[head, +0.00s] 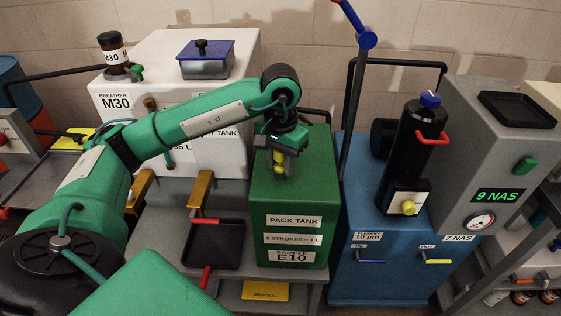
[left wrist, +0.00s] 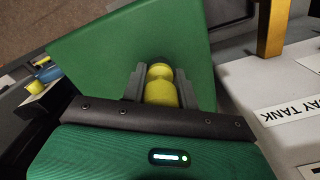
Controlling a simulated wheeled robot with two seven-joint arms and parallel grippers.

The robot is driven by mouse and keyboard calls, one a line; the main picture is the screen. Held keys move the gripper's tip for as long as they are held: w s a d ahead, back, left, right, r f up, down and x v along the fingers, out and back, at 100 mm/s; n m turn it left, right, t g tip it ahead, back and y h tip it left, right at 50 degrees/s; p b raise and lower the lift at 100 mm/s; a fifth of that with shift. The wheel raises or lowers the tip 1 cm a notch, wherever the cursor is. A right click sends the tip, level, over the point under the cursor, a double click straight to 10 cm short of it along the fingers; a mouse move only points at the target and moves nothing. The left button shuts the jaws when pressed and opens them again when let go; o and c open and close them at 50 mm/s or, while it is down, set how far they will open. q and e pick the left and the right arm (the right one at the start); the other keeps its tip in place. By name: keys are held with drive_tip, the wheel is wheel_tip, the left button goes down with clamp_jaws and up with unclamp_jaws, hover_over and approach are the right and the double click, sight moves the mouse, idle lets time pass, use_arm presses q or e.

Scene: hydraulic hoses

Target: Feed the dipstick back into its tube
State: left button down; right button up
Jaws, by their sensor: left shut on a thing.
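The dipstick shows as a yellow knob (head: 279,168) in the head view, at the top of the green pack tank (head: 291,202). My left gripper (head: 280,160) is shut on this knob from above. In the left wrist view the yellow knob (left wrist: 161,88) sits between the two grey fingers (left wrist: 160,90), over the green tank top (left wrist: 115,50). The dipstick's rod and the tube opening are hidden, so I cannot tell how far in the rod is. My right gripper is not in view.
A white tank (head: 200,75) stands behind my left arm. A black tray (head: 213,245) lies left of the pack tank. A blue filter unit (head: 375,270) with a black cylinder (head: 412,150) and a slanted pump lever (head: 352,110) stand to the right.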

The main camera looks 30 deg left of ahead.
use_arm(q)
drive_tip(key=c, duration=1)
unclamp_jaws()
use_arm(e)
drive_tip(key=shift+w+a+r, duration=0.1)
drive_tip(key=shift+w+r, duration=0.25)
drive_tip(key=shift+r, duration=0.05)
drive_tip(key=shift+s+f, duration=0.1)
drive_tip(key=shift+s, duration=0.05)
use_arm(q)
drive_tip(key=shift+r, duration=0.25)
wheel_tip(320, 180, up, 7)
drive_tip(key=shift+r, duration=0.1)
wheel_tip(320, 180, up, 4)
drive_tip(key=shift+r+p, duration=0.2)
drive_tip(key=shift+p, duration=0.25)
drive_tip(key=shift+r, duration=0.8)
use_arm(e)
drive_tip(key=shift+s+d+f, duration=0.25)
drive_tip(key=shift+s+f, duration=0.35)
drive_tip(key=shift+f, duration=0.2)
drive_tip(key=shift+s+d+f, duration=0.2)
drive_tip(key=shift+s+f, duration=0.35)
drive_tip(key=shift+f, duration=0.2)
